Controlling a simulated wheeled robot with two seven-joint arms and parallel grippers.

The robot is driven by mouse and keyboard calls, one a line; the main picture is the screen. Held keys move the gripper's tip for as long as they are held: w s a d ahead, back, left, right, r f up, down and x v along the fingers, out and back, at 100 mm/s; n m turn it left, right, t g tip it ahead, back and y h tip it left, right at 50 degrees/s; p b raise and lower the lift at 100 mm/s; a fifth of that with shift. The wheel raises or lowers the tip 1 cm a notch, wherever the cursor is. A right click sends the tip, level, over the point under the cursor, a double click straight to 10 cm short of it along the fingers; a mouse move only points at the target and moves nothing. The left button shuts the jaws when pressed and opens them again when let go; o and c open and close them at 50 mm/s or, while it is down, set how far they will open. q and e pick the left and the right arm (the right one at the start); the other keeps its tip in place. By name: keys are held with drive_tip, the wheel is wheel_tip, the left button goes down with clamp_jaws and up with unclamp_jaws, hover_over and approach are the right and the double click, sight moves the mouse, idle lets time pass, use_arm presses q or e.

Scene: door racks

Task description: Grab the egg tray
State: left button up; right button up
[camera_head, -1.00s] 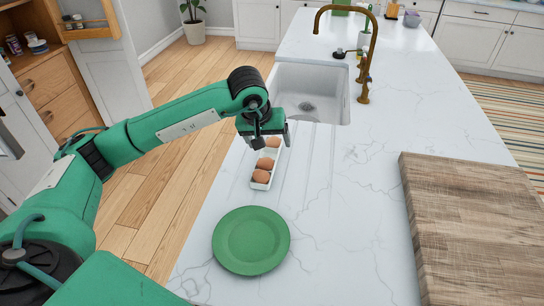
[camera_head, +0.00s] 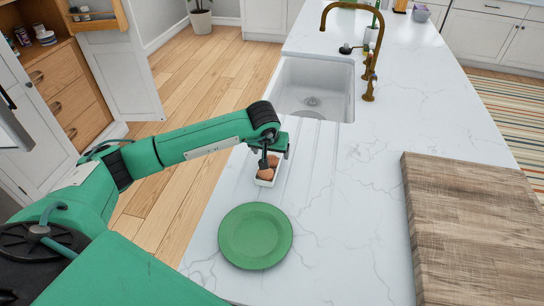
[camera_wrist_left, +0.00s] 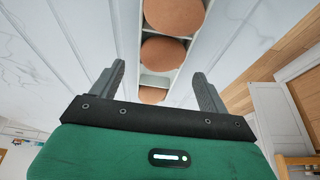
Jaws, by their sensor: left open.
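The egg tray (camera_head: 265,182) is a narrow white tray holding brown eggs in a row. It lies on the white counter between the sink and the green plate, near the counter's left edge. My left gripper (camera_head: 272,160) is over it and hides its far part in the head view. In the left wrist view my left gripper (camera_wrist_left: 160,85) is open, its two fingers on either side of the tray (camera_wrist_left: 148,55), with eggs (camera_wrist_left: 163,54) between and beyond them. I cannot tell whether the fingers touch the tray. My right gripper is not in view.
A green plate (camera_head: 255,236) lies just in front of the tray. The sink (camera_head: 313,88) with a brass faucet (camera_head: 366,50) is behind it. A thick wooden board (camera_head: 475,235) lies at the right. The counter between plate and board is clear.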

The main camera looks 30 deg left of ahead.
use_arm(q)
drive_tip(key=shift+x, duration=1.35)
drive_tip(key=c, duration=1.1)
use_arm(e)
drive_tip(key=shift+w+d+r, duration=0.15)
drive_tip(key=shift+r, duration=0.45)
use_arm(q)
drive_tip(key=shift+r, duration=0.2)
